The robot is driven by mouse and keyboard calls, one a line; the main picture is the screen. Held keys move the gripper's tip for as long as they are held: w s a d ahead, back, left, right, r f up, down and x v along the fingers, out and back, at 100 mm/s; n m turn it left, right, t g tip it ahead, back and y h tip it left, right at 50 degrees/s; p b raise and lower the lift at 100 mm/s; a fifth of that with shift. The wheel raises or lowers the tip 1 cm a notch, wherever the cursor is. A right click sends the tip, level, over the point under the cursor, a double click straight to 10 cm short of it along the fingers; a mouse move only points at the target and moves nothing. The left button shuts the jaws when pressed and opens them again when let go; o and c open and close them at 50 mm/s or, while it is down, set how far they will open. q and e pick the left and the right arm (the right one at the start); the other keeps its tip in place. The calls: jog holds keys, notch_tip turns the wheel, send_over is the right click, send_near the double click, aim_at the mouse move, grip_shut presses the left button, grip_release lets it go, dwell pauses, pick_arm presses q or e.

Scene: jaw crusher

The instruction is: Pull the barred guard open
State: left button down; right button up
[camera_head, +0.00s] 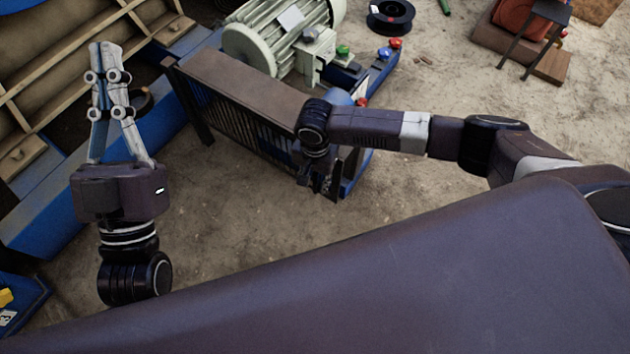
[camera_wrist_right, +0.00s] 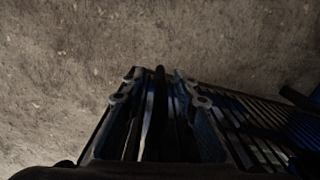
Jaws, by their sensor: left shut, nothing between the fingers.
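The barred guard (camera_head: 237,115) has a brown top and dark upright bars. It stands in the upper middle of the head view. My right gripper (camera_head: 325,188) is at the guard's right end, pointing down and partly hidden by its own wrist. In the right wrist view, the guard's bars (camera_wrist_right: 255,138) run off to the right. The fingers of my right gripper (camera_wrist_right: 158,82) stand apart on either side of one dark upright bar (camera_wrist_right: 160,105); contact is hard to tell in the dark. My left gripper (camera_head: 108,48) is shut and empty, pointing up, left of the guard.
A pale green motor (camera_head: 275,35) stands behind the guard, with green and red buttons (camera_head: 393,44) beside it. A blue frame (camera_head: 165,115) with beige ribs lies at the left. A black spool (camera_head: 390,17) is at the back. Bare ground (camera_head: 240,205) lies before the guard.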

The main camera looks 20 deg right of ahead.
grip_shut()
dwell(0.5)
